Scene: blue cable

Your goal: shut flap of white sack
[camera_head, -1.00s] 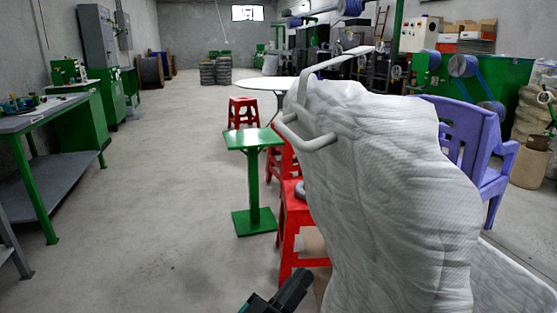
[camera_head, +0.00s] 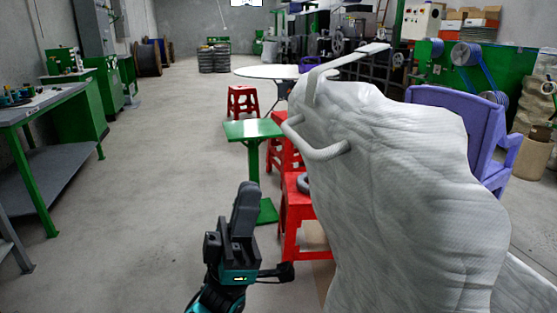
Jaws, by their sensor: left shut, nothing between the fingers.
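The white sack (camera_head: 400,190) stands large at the right of the head view, with creased woven cloth. White looped handles or straps (camera_head: 318,148) stick out at its upper left, and a longer strap (camera_head: 345,60) rises above its top. I cannot tell clearly which part is the flap. My left gripper (camera_head: 243,207) is in the lower middle, pointing up, left of the sack and apart from it in the picture. Its fingers are together and hold nothing. My right gripper is not in view.
Red stools (camera_head: 298,213) and a green stand (camera_head: 253,130) are just left of the sack. A purple chair (camera_head: 455,110) is behind it on the right. A workbench (camera_head: 40,110) is at the far left. The floor (camera_head: 150,170) between is clear.

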